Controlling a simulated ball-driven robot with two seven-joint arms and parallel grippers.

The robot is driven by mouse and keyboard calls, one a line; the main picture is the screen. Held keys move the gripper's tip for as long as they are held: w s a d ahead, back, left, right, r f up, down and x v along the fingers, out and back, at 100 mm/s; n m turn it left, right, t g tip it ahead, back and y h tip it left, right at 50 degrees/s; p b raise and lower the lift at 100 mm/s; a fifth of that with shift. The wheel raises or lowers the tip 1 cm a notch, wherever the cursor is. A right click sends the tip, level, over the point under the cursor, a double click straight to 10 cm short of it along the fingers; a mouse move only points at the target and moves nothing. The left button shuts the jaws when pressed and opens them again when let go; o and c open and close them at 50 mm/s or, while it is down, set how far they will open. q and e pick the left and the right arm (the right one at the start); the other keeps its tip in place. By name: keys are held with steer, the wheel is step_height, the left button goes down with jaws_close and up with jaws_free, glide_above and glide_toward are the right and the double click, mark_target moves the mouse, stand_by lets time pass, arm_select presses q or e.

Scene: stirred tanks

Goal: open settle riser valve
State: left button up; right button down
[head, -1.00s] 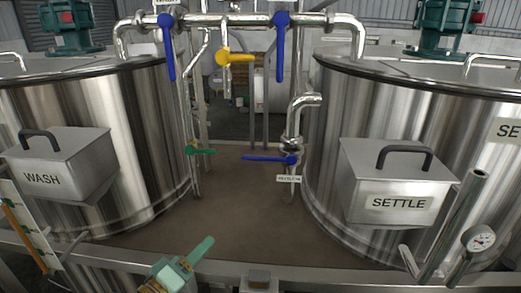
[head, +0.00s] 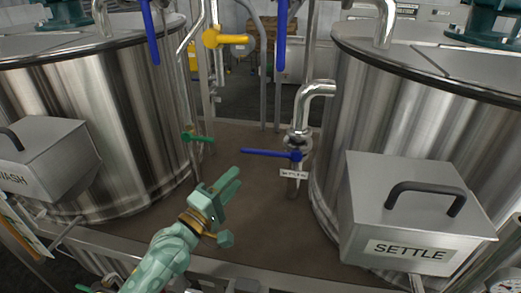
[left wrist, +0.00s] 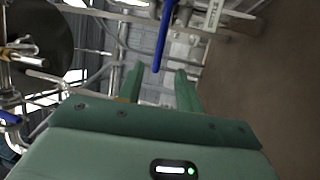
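The riser valve beside the SETTLE tank has a blue lever (head: 268,153) that lies level, pointing left from its body (head: 298,145) on the steel riser pipe. A small white tag (head: 293,174) hangs below it, too small to read. My left gripper (head: 236,177) is just below and left of the lever, empty and apart from it. In the left wrist view its two fingers (left wrist: 160,78) stand apart, and a blue lever (left wrist: 162,38) shows ahead of the gap between them. My right gripper is not in view.
The SETTLE tank (head: 400,110) with its labelled box (head: 415,215) stands right, the WASH tank (head: 110,130) left. A green lever (head: 197,138), a yellow lever (head: 225,40) and upright blue levers (head: 281,35) are near the pipes. The brown floor (head: 250,215) between the tanks is clear.

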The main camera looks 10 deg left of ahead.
mark_target(259, 152)
arm_select(q)
steer(key=x, duration=1.1)
steer(key=shift+w+d+b, duration=0.15)
steer(key=shift+w+b, duration=0.15)
steer(key=shift+b, duration=0.05)
jaws_close()
